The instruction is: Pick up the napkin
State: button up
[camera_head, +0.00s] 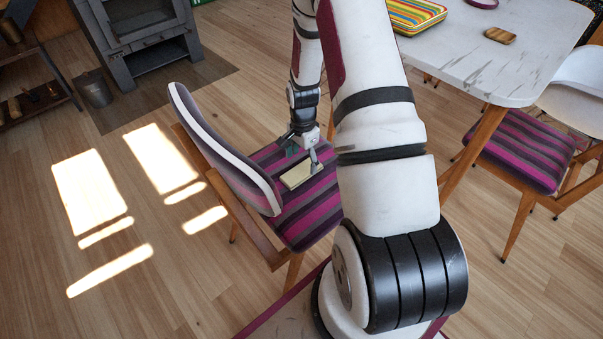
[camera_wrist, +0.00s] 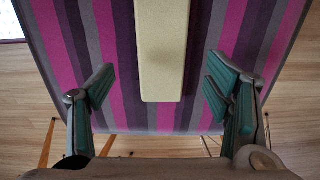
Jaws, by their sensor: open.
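A pale yellow, flat rectangular thing (camera_head: 297,177), which looks like the folded napkin, lies on the purple-and-grey striped seat (camera_head: 318,212) of a chair. It also shows in the wrist view (camera_wrist: 164,50), running from the top edge to the middle. My gripper (camera_head: 304,160) is just above the seat at this thing, pointing down. In the wrist view my gripper (camera_wrist: 161,90) is open, with one finger on each side of the napkin's near end and a gap on both sides. The napkin's far end is cut off in the wrist view.
The chair's curved backrest (camera_head: 222,145) stands close to the left of my gripper. A white table (camera_head: 470,62) at the upper right holds a multicoloured striped item (camera_head: 415,14) and a small wooden object (camera_head: 500,35). Another striped chair (camera_head: 515,155) is right.

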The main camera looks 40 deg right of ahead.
aim_at(302, 171)
notch_tip(302, 171, down, 4)
jog(key=shift+a+f+b, duration=0.1)
jog(key=shift+f+b, duration=0.1)
jog(key=shift+b, duration=0.4)
jog(key=shift+r, duration=0.1)
jog(key=c, duration=1.2)
jog(key=shift+c, duration=0.2)
